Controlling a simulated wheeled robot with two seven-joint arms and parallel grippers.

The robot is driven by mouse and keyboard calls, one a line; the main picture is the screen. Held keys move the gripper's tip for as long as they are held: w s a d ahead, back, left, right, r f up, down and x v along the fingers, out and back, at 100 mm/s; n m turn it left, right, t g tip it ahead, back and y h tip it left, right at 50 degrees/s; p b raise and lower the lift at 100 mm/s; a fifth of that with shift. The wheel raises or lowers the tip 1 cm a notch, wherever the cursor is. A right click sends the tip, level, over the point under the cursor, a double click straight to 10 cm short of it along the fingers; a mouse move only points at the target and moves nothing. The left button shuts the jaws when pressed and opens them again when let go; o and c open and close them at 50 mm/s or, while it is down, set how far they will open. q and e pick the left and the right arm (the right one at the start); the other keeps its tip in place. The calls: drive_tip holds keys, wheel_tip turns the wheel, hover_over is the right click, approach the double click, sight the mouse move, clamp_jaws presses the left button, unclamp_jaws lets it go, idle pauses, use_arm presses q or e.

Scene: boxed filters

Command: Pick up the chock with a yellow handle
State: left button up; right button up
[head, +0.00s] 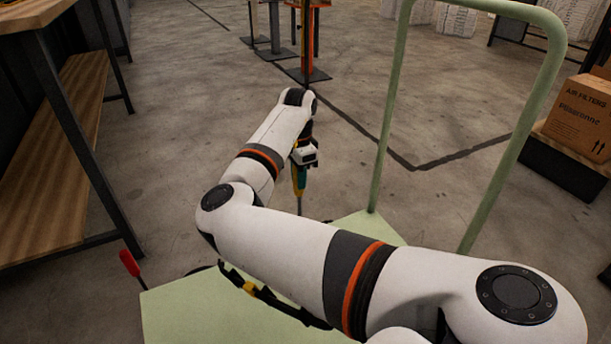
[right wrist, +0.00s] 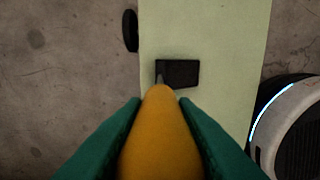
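The chock has a yellow handle (right wrist: 158,140), a thin rod and a black block (right wrist: 178,74) at its far end. In the right wrist view the handle lies between the green fingers of my right gripper (right wrist: 160,125), which press on it from both sides. In the head view my right gripper (head: 299,180) points down with the yellow handle in it, and the thin rod hangs below. The block appears over the green cart deck in the right wrist view; the arm hides it in the head view. I cannot tell whether it touches anything. My left gripper is not in view.
A green cart (head: 180,312) with a tall rail (head: 393,110) stands close to my right arm. A red handle (head: 130,263) stands left of the cart. A wooden-shelved bench (head: 50,165) is at left, boxes (head: 580,118) at right. Floor ahead is mostly clear.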

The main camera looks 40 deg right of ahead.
clamp_jaws()
drive_tip(key=shift+r, duration=0.1)
drive_tip(key=shift+r, duration=0.1)
